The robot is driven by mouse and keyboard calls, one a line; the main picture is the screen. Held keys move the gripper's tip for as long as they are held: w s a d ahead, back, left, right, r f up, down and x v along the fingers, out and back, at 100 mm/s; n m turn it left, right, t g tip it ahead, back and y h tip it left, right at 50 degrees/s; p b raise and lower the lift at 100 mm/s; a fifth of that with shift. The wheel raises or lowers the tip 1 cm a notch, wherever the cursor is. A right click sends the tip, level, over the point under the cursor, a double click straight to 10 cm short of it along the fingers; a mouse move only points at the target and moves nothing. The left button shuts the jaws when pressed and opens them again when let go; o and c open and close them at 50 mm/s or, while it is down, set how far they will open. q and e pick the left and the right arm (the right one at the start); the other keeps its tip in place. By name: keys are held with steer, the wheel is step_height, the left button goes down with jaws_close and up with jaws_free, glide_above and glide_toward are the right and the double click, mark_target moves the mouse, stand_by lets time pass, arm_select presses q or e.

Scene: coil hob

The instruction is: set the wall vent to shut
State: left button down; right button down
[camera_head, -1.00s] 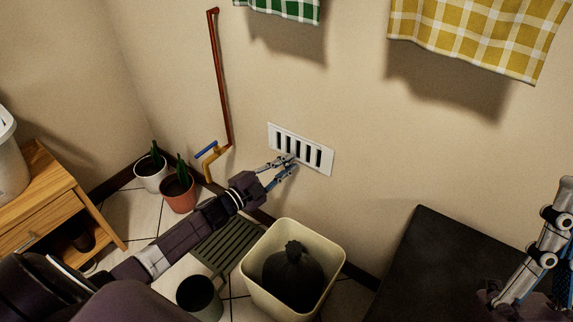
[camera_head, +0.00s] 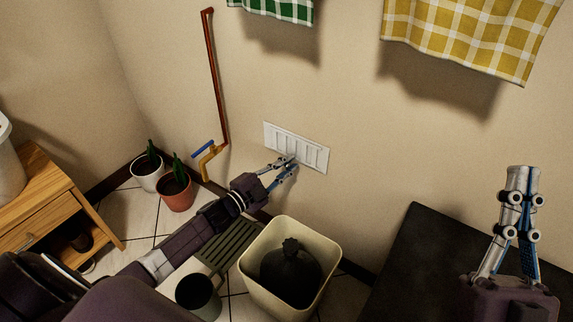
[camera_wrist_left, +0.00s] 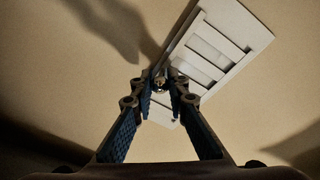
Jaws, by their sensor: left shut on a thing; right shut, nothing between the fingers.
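The wall vent (camera_head: 313,158) is a white plate with several upright slots, set low on the beige wall. Its slots look pale and covered, with no dark openings; it also shows at the upper right in the left wrist view (camera_wrist_left: 236,32). My left gripper (camera_head: 289,163) is at the vent's lower edge. In the left wrist view its fingertips (camera_wrist_left: 160,84) are shut on a small metallic knob (camera_wrist_left: 159,82), mostly hidden between them. My right gripper (camera_head: 522,172) is shut and empty, fingers up, at the right, away from the vent.
A cream bin (camera_head: 252,268) with a black bag (camera_head: 290,268) stands below the vent. A copper pipe (camera_head: 216,80) with a blue-handled tap is left of it. A dark surface (camera_head: 425,255) lies right. Checked cloths (camera_head: 470,35) hang above.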

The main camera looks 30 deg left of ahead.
arm_select(q)
steer(key=c, duration=1.9)
jaws_free()
steer(key=shift+d, duration=0.3)
steer(key=shift+s+a, duration=0.1)
steer(key=shift+s, duration=0.05)
steer(key=shift+s+a+f, duration=0.1)
steer(key=shift+s+f, duration=0.05)
steer(key=shift+s, duration=0.15)
steer(key=v, duration=1.1)
steer(key=shift+s, duration=0.1)
